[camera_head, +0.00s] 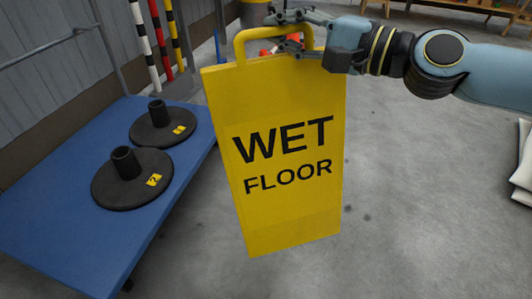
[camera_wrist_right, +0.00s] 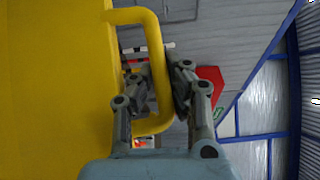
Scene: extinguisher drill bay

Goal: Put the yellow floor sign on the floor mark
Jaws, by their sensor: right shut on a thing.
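The yellow floor sign (camera_head: 285,215), marked "WET FLOOR", hangs upright in the middle of the head view. My right gripper (camera_head: 292,32) is shut on the sign's handle at its top. In the right wrist view the gripper (camera_wrist_right: 163,85) has its fingers on both sides of the yellow handle (camera_wrist_right: 148,17), and the sign's face (camera_wrist_right: 50,90) fills the left. The sign seems to be held above the grey floor. I cannot see the floor mark in either view. My left gripper is not in view.
A blue platform cart (camera_head: 60,245) with two round black bases (camera_head: 132,178) (camera_head: 163,125) stands at the left. Striped poles (camera_head: 160,35) stand behind it. A white folded thing (camera_head: 522,165) lies at the right edge. The grey floor (camera_head: 430,210) between is clear.

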